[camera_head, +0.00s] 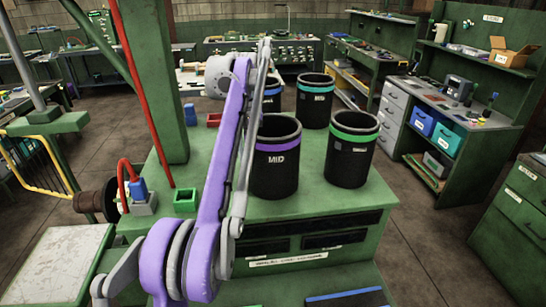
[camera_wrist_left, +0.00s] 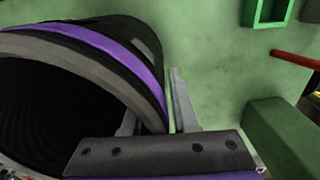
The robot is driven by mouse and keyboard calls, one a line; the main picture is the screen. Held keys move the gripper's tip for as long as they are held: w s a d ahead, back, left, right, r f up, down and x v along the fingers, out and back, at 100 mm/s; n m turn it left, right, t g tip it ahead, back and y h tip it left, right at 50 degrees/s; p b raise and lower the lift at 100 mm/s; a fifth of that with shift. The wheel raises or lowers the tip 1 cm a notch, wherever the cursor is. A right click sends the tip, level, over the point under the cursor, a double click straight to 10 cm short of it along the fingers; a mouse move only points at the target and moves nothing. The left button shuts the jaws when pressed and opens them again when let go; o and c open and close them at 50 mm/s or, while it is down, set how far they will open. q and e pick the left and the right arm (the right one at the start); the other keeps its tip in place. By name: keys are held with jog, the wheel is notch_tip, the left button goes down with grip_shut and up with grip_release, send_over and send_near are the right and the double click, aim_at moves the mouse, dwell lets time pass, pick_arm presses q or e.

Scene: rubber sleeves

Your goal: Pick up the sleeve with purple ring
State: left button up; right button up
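The black sleeve with the purple ring (camera_head: 276,178), marked MID, stands upright on the green bench, just right of my left arm. In the left wrist view its rim and purple ring (camera_wrist_left: 128,54) fill the left side, with the dark opening facing the camera. My left gripper (camera_wrist_left: 152,92) is at its rim. The two fingers stand apart, one at the opening side and one outside the wall, with the sleeve's wall between them. I cannot tell whether they touch it. In the head view the left gripper is hidden by the arm. My right gripper is not in view.
A green-ringed sleeve (camera_head: 351,158) and a cyan-ringed sleeve (camera_head: 316,105) stand right and behind. A blue-ringed sleeve (camera_head: 272,98) is partly hidden. A green bin (camera_head: 185,201) and a red bin (camera_head: 214,120) sit on the bench. A green post (camera_head: 160,80) rises at left.

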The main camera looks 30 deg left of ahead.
pick_arm(q)
grip_shut()
jog(key=shift+s, duration=0.1)
dwell(1.0)
